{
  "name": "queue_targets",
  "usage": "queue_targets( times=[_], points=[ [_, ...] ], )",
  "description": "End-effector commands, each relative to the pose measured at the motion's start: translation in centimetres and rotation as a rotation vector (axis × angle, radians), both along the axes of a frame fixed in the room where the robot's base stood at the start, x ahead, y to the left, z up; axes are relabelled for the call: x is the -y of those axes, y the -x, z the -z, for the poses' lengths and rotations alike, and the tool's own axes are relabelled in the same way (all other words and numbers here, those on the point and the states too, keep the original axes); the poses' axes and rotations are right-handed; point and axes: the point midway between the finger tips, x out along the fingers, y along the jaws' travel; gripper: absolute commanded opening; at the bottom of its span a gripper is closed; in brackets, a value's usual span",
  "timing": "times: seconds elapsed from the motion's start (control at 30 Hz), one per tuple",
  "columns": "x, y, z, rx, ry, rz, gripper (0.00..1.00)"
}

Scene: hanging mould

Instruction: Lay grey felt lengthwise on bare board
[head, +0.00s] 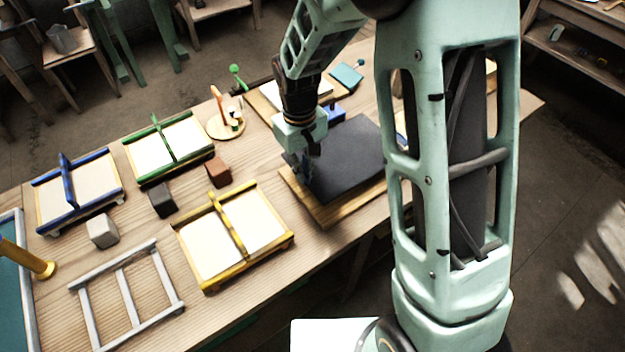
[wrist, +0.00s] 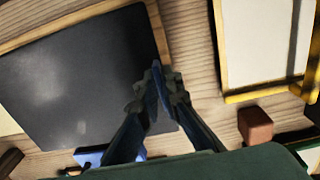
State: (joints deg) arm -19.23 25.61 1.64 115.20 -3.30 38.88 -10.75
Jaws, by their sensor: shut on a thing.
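The grey felt (head: 350,150) is a dark flat sheet over a wooden board (head: 323,212) on the bench. It covers most of the visible board; a strip of bare wood shows along the near edge. In the wrist view the felt (wrist: 70,85) fills the left side, with the board's rim (wrist: 55,28) along the top. My gripper (head: 304,180) is at the felt's left edge in the head view, shut on that edge; its fingers meet there in the wrist view (wrist: 158,88). I cannot tell whether the felt fully touches the board. My arm hides its right end.
Yellow (head: 210,258), green (head: 150,158) and blue (head: 95,190) framed panels lie to the left. Brown (head: 218,172), black (head: 162,200) and pale (head: 102,231) blocks stand between them. A grey ladder-like frame (head: 128,295) lies at front left. Small items stand behind the board.

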Motion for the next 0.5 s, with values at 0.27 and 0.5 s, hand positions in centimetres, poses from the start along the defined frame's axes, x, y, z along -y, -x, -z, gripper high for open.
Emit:
queue_targets(
  times=[0.27, 0.5],
  points=[
    [1.5, -0.5, 1.8, 0.000, 0.000, 0.001, 0.00],
    [2.0, -0.5, 5.0, -0.002, 0.001, -0.001, 0.00]
  ],
)
